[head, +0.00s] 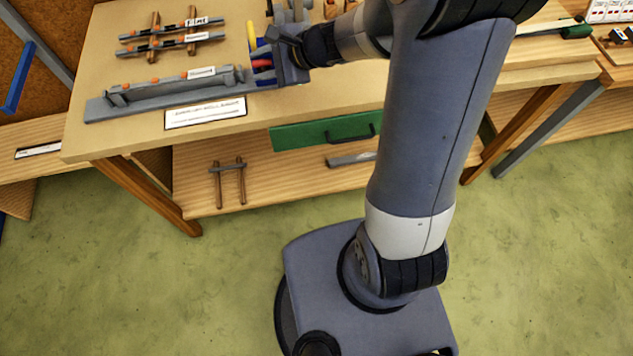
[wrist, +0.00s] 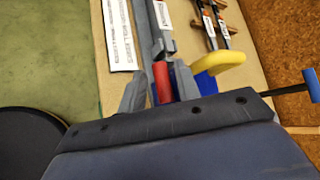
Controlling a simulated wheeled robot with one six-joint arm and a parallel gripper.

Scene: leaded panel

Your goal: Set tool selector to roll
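A coloured cluster at the right end of a long grey fixture (head: 170,95) is the likely tool selector. It has a yellow part (head: 252,36), a small red part (head: 261,63) and a blue part (head: 266,80). My gripper (head: 280,58) is right beside them, hiding some of this end. In the wrist view, the fingers of my gripper (wrist: 160,92) stand apart with the red part (wrist: 162,83) between them. The blue part (wrist: 184,82) is partly behind the right finger, and the yellow part (wrist: 218,62) curves to the right. No roll marking is readable.
Dark bars with white labels (head: 172,42) rest on wooden strips behind the fixture. A white text card (head: 205,113) lies at the bench's front edge. My arm hides the middle of the bench; green floor is clear in front.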

